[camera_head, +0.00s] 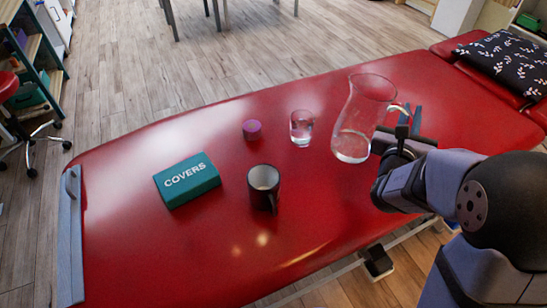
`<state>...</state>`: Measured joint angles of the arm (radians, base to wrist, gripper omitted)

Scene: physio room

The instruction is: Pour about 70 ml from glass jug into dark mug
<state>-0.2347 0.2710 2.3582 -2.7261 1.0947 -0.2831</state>
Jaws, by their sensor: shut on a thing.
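The clear glass jug (358,120) is on the right part of the red couch top, near upright, with a little clear liquid at its bottom. I cannot tell whether its base touches the surface. My gripper (405,122) is shut on the jug at its handle side, to the right of the jug; the fingertips are small and partly hidden. The dark mug (263,190) stands upright on the couch, left of and nearer than the jug, with a pale inside and its handle towards me. I see no liquid in it for certain.
A drinking glass (301,128) with some clear liquid stands between jug and mug. A purple round item (252,130) and a teal "COVERS" box (187,181) lie further left. A patterned cushion (504,62) lies at the far right. The red couch top (150,255) is clear at front left.

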